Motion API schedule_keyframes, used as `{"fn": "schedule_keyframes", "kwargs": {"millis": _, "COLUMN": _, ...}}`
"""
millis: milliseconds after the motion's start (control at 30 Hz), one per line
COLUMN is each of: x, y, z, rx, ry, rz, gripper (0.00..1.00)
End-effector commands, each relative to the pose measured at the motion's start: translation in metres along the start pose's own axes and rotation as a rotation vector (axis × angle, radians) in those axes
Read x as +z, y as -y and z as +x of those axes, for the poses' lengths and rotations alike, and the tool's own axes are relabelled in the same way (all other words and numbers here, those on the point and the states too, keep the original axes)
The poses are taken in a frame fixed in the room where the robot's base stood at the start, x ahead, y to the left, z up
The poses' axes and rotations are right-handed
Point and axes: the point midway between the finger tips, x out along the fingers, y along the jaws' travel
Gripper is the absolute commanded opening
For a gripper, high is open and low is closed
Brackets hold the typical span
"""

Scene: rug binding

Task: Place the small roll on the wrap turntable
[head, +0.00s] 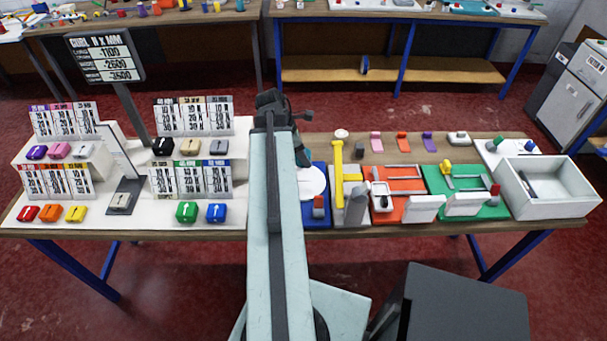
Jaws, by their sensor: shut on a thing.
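The wrap turntable is the white round disc (313,183) on a blue base, on the table just right of my arm; the arm hides its left part. My gripper (303,159) points down at the far end of my arm, above and behind the disc in the picture. Its fingers are small, dark and partly covered by the arm. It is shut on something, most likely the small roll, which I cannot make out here. I cannot tell whether it touches the turntable.
A yellow post (338,158) stands close right of the turntable. Orange (408,176) and green (438,181) stations and a white open bin (547,188) follow. Coloured blocks and price cards (66,182) fill the left side, with a tall sign (105,57).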

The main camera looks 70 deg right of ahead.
Motion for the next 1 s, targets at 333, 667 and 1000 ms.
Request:
{"fn": "schedule_keyframes", "kwargs": {"millis": 333, "x": -0.026, "y": 0.0, "z": 0.055, "rx": 0.002, "ry": 0.0, "rz": -0.004, "gripper": 0.01}}
{"fn": "schedule_keyframes", "kwargs": {"millis": 667, "x": -0.041, "y": -0.001, "z": 0.089, "rx": 0.002, "ry": 0.0, "rz": -0.005, "gripper": 0.01}}
{"fn": "schedule_keyframes", "kwargs": {"millis": 1000, "x": -0.041, "y": -0.001, "z": 0.089, "rx": 0.002, "ry": 0.0, "rz": -0.005, "gripper": 0.01}}
